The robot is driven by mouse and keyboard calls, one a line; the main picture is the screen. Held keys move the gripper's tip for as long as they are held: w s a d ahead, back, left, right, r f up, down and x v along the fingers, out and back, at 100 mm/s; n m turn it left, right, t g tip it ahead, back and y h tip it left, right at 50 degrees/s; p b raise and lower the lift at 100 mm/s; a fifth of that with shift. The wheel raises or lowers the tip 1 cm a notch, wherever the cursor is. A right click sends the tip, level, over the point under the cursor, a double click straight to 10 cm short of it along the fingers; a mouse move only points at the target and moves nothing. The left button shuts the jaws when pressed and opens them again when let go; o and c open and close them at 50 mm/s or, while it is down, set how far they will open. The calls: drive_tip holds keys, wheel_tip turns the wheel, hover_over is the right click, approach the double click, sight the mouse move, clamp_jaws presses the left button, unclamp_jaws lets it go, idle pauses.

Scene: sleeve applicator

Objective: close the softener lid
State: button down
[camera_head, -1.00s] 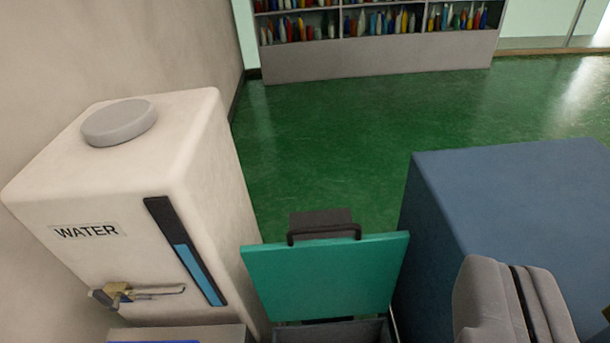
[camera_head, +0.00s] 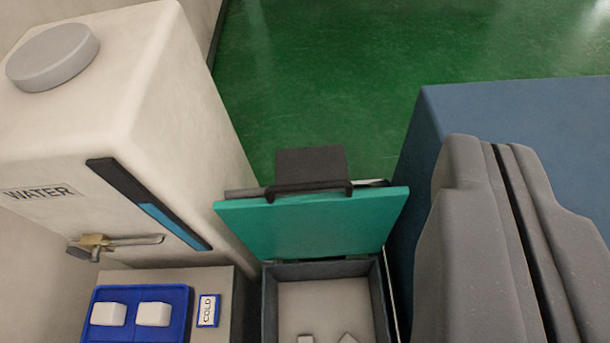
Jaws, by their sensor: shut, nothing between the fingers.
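The teal lid (camera_head: 312,225) stands open, raised and leaning back at the rear of a dark-rimmed box (camera_head: 270,300). A dark handle (camera_head: 310,187) runs along its upper edge. I take this as the softener lid, though no label on it shows. The open box has a pale floor with small light pieces at the bottom edge of the picture. My gripper (camera_head: 490,150), grey, is at the right of the lid, in front of the blue block. Its fingers are together and empty, and it looks apart from the lid.
A white water tank (camera_head: 185,110) with a grey cap (camera_head: 52,57) and brass tap (camera_head: 100,243) stands left. A large blue block (camera_head: 540,120) stands right. Green floor shows behind.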

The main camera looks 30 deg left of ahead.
drive_tip(key=w+a+f+n+g+y+p, duration=0.1)
drive_tip(key=w+a+f+g+p, duration=0.15)
drive_tip(key=w+p, duration=0.25)
drive_tip(key=w+a+f+n+g+p, duration=0.1)
drive_tip(key=w+a+f+p, duration=0.2)
drive_tip(key=w+f+p, duration=0.15)
drive_tip(key=shift+w+a+f+n+g+y+p, duration=0.3)
drive_tip(key=shift+w+a+f+g+p, duration=0.7)
drive_tip(key=shift+f+p, duration=1.85)
drive_tip(key=shift+w+a+f+n+g+y+p, duration=0.1)
drive_tip(key=shift+w+a+f+n+g+p, duration=0.35)
drive_tip(key=shift+w+a+f+p, duration=2.3)
drive_tip(key=shift+s+d+f+n+g+y+p, duration=0.4)
drive_tip(key=shift+f+g+p, duration=0.8)
drive_tip(key=shift+f, duration=3.3)
drive_tip(key=shift+s+a+t, duration=0.1)
drive_tip(key=shift+t, duration=0.2)
drive_tip(key=shift+f, duration=0.15)
